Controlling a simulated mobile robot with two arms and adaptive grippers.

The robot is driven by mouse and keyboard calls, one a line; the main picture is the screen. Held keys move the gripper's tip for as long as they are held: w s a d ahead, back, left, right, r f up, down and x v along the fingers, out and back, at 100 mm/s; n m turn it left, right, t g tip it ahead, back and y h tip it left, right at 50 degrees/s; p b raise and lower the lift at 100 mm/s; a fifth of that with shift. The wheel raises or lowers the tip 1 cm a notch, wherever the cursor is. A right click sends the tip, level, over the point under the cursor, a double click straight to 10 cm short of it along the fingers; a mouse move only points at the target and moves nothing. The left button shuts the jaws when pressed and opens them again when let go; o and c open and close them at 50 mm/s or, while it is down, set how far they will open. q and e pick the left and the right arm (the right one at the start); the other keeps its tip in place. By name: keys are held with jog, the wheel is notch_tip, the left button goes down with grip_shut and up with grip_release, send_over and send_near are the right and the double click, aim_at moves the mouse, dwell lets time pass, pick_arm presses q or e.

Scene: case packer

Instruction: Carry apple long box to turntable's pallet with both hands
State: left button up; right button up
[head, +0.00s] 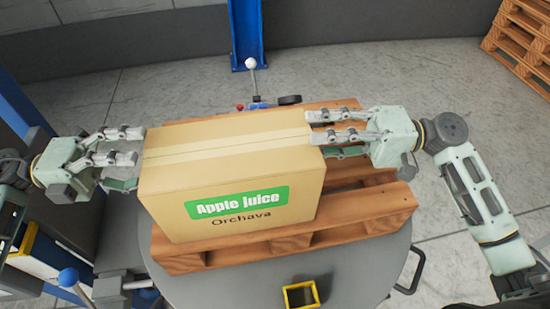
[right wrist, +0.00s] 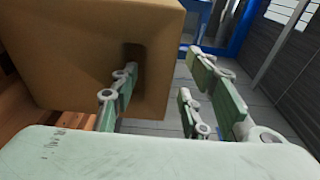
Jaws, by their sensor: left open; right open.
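The apple long box (head: 232,170), a tan carton with a green "Apple juice" label, sits on the wooden pallet (head: 290,240). The pallet lies on the round grey turntable (head: 375,275). My left gripper (head: 140,145) is open at the box's left end. My right gripper (head: 318,126) is open at the box's right end, its fingers close to the upper edge. In the right wrist view the box (right wrist: 85,45) fills the upper left, with open fingers (right wrist: 160,100) beside its end. I cannot tell whether any finger touches it.
A yellow square frame (head: 300,295) is at the turntable's front. A blue post (head: 247,35) and a white-knobbed lever (head: 251,64) stand behind. More pallets (head: 520,45) are stacked at the far right. Blue and grey machinery fills the left; open floor lies behind the pallet.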

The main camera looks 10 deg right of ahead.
pick_arm(q)
notch_tip(320, 180, up, 10)
dwell(0.5)
pick_arm(e)
jog(key=o, duration=0.8)
jog(key=d, duration=0.4)
jog(key=s+d, duration=0.1)
jog(key=d, duration=0.7)
jog(key=shift+s, duration=0.2)
